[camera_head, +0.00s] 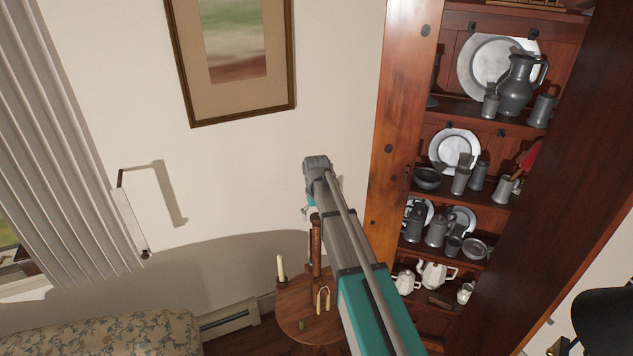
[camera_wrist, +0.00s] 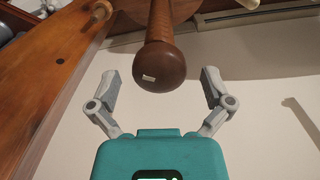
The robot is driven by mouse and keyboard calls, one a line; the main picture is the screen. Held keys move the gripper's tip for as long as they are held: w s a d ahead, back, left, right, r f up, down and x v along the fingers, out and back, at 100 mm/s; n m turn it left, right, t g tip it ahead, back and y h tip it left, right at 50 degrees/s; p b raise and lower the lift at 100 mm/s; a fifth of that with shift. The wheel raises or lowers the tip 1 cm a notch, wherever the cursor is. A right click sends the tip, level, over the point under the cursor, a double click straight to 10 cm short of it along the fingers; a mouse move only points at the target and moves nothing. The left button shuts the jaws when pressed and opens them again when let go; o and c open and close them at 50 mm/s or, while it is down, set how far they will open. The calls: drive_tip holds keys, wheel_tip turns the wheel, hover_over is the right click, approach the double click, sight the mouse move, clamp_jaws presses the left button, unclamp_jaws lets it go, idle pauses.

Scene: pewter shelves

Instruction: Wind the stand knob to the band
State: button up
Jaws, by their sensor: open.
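The stand knob (camera_wrist: 165,68) is a round brown wooden end on a wooden post, with a small pale mark (camera_wrist: 148,77) on its face. In the wrist view it lies between the fingers of my gripper (camera_wrist: 161,84), which is open, with a visible gap on both sides. In the head view the brown post (camera_head: 316,245) rises from a small round table (camera_head: 292,312). There my gripper (camera_head: 309,208) is at the post's top, mostly hidden by my arm, and the knob is hidden too. I cannot make out a separate band.
A candle (camera_head: 281,268) and a yellowish loop-shaped item (camera_head: 322,299) stand on the round table. A wooden cabinet (camera_head: 395,110) with pewter ware is on the right. A floral sofa (camera_head: 110,335) is at lower left.

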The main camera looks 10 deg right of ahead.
drive_tip(key=n, duration=0.5)
drive_tip(key=shift+n, duration=0.4)
drive_tip(key=n, duration=0.5)
drive_tip(key=shift+n, duration=0.4)
drive_tip(key=n, duration=0.5)
drive_tip(key=shift+n, duration=0.3)
drive_tip(key=n, duration=0.5)
drive_tip(key=shift+n, duration=0.3)
drive_tip(key=shift+r+p, duration=0.25)
drive_tip(key=shift+p, duration=0.05)
wheel_tip(320, 180, up, 13)
drive_tip(key=p, duration=1.3)
drive_tip(key=shift+r, duration=0.15)
drive_tip(key=shift+s, duration=0.1)
